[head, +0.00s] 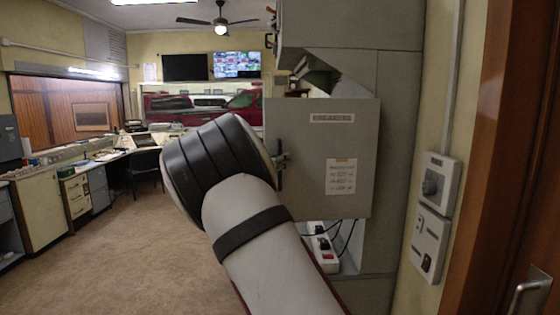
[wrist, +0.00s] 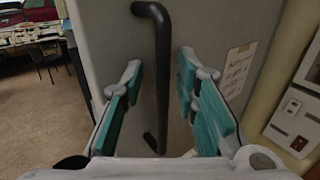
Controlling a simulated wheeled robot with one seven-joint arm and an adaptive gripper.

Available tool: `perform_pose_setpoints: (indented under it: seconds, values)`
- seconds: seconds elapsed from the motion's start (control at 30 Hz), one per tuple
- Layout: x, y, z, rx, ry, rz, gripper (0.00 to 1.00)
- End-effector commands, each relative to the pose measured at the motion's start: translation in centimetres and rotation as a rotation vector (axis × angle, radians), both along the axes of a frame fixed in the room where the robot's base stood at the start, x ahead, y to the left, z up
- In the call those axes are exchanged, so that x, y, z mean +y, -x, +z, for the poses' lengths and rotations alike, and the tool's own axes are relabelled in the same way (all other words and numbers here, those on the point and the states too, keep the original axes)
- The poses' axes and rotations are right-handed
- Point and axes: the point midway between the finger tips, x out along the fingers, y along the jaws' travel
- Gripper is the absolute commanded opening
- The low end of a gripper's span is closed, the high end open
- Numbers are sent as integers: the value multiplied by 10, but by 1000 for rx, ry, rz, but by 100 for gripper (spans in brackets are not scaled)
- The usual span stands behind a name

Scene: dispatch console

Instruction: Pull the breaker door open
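The grey breaker door (head: 300,200) carries a BREAKERS label and a paper notice in the head view. Its face (wrist: 110,35) fills the middle of the wrist view. The black bar handle (wrist: 162,60) runs up and down the door. My gripper (wrist: 159,82) is open, with one teal-padded finger on each side of the handle and visible gaps to both. Whether the handle lies fully between the pads in depth is hard to tell. In the head view my arm hides most of the gripper, and only part of the handle (head: 280,172) shows.
A white socket strip (head: 322,248) with cables is below the door. Wall switch boxes (head: 433,210) and a brown door frame (head: 497,150) stand to the right. Open carpet (head: 110,255) lies to the left, with desks (head: 90,180) and a chair (head: 146,165) beyond.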

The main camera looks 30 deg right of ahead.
Motion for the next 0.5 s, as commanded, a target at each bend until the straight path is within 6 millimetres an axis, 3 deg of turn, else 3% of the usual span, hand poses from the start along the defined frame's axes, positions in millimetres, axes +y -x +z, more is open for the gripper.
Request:
perform_pose_setpoints:
  seconds: [0.3, 0.5]
  values:
    - [0, 2, -1, 2, 0, -3, 30]
    - [20, 15, -1, 3, -1, 0, 30]
